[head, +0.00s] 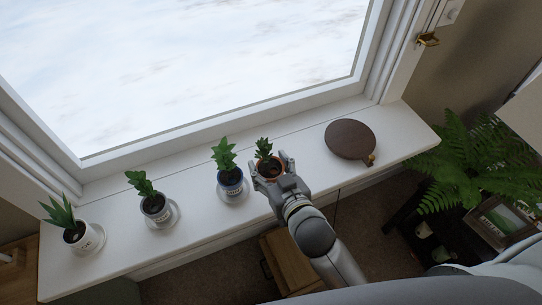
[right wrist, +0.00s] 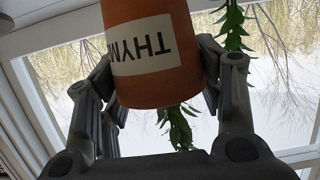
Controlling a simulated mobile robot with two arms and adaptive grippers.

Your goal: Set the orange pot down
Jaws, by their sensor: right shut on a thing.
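The orange pot (head: 268,169) holds a small green plant and is over the white window sill (head: 300,135), between a blue pot and a round wooden board. My right gripper (head: 269,171) is shut on it, with fingers on both sides. In the right wrist view the orange pot (right wrist: 155,50) fills the space between the fingers (right wrist: 160,90), with its pale label reading THYM upside down. I cannot tell whether its base touches the sill, and what is under it is hidden. My left gripper is not in view.
A blue pot (head: 231,182), a patterned pot (head: 156,207) and a white pot (head: 85,238) stand on saucers to the left. The dark round board (head: 350,139) lies to the right. The window (head: 190,60) rises behind. A fern (head: 465,160) grows beyond the sill's right end.

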